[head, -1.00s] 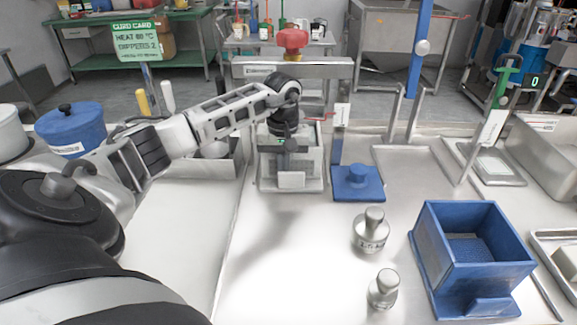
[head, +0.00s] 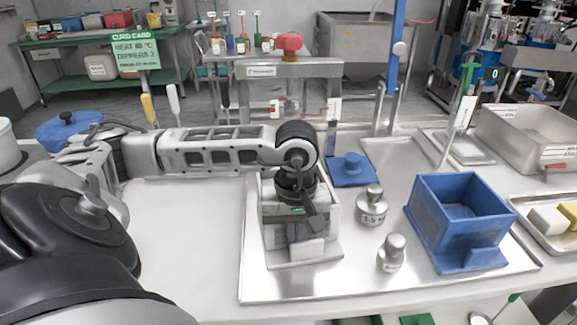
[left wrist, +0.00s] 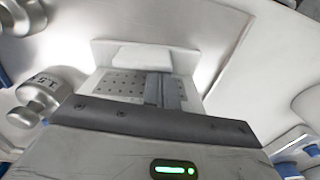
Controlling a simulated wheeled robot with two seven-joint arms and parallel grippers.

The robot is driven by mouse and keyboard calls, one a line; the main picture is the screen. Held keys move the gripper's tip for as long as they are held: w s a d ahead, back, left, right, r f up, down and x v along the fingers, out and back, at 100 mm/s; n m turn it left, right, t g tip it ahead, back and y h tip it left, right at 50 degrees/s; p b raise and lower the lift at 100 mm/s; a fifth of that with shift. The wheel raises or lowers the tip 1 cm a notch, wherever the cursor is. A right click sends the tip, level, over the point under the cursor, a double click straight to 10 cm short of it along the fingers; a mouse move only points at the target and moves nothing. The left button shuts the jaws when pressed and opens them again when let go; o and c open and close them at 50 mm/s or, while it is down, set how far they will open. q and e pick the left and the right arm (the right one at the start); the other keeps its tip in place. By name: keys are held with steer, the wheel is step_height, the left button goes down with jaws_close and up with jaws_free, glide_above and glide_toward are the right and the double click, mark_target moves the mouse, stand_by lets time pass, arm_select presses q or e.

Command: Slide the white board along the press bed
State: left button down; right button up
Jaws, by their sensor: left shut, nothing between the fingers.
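The white board (head: 328,252) lies on the metal press bed (head: 375,285), in front of the press frame (head: 275,70). A pale open-topped box (head: 272,215) with a small white block (head: 307,251) at its front stands on the board. My left gripper (head: 303,230) points down at the box's open top, shut and empty. In the left wrist view the shut fingers (left wrist: 165,90) reach over the perforated floor (left wrist: 115,86) of the box. Whether they touch a wall is hidden. My right gripper is not in view.
Two metal weights (head: 371,206) (head: 391,254) stand right of the board. A blue box (head: 457,222) is further right, and a blue flat piece with a knob (head: 351,170) lies behind. A blue lidded pot (head: 68,130) stands at left. The table left of the bed is clear.

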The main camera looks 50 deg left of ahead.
arm_select(q)
steer(key=shift+s+d, duration=1.05)
steer(key=shift+d, duration=0.2)
steer(key=shift+r, duration=0.1)
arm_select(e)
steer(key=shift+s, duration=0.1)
arm_select(q)
step_height(320, 180, up, 10)
steer(key=p, duration=0.5)
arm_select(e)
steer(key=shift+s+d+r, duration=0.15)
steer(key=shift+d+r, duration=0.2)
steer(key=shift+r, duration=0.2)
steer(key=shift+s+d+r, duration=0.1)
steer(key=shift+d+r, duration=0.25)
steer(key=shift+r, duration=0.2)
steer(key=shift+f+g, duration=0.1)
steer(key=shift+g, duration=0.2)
